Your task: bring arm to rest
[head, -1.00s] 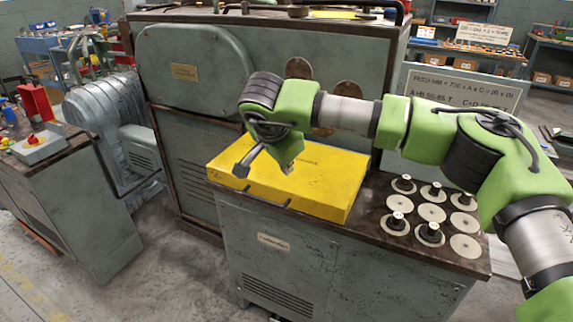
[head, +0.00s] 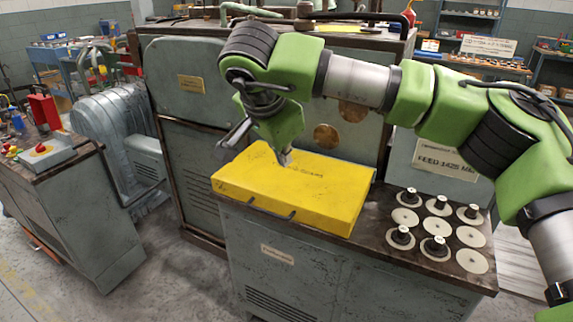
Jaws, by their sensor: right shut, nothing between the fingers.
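My right arm reaches in from the right, green with grey sections. It is bent over the coiler's front bench. My right gripper (head: 229,140) is at the arm's end, dark grey and partly hidden behind the wrist. It is shut and empty, above the left rear part of the yellow cover (head: 310,196), and looks apart from it. My left gripper is not in view.
The large grey machine (head: 190,125) stands close behind the arm. A dark bench top (head: 376,232) holds the yellow cover and several round discs (head: 470,237), some with black pegs. A side cabinet (head: 72,200) stands left, with open floor (head: 165,270) between.

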